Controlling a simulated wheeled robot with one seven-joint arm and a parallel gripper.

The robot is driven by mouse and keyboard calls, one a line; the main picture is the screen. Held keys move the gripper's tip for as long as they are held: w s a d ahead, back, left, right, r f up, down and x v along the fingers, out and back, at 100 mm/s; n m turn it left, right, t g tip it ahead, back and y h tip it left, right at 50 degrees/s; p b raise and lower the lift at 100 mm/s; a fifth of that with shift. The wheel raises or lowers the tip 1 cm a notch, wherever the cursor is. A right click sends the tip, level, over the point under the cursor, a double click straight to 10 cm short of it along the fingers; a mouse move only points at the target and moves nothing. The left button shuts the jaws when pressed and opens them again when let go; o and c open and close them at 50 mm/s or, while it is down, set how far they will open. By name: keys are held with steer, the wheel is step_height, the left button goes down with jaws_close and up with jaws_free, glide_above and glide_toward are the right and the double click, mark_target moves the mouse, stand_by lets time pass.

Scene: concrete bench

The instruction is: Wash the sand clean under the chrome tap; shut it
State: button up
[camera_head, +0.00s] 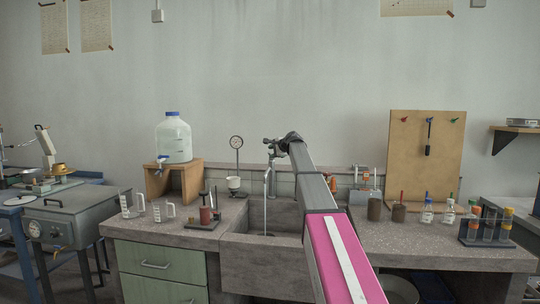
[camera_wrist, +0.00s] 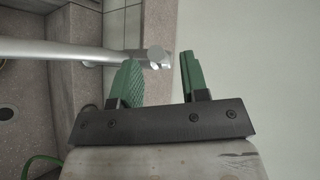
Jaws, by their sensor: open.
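The chrome tap (camera_head: 268,178) stands at the back of the concrete sink (camera_head: 262,264). A thin, pale vertical line hangs below its spout; it looks like running water, but it is too small to be sure. My gripper (camera_head: 272,146) is at the top of the tap. In the wrist view, its green fingers (camera_wrist: 160,72) are open. The tap's chrome pipe (camera_wrist: 70,49) runs in from the left, and its end with a small knob lies between or just beyond the fingertips. I cannot tell whether they touch it. I cannot clearly identify the sand.
Left of the sink stand a red-brown cylinder (camera_head: 205,215), clear jugs (camera_head: 163,211) and a large bottle (camera_head: 173,138) on a wooden stand. Right are brown-filled jars (camera_head: 375,209), small bottles (camera_head: 427,212) and a tube rack (camera_head: 487,230). A green curved thing (camera_wrist: 38,160) shows in the wrist view.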

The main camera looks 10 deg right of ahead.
steer(key=v, duration=0.7)
steer(key=shift+s, duration=0.2)
steer(key=shift+d+r, duration=0.1)
stand_by(0.4)
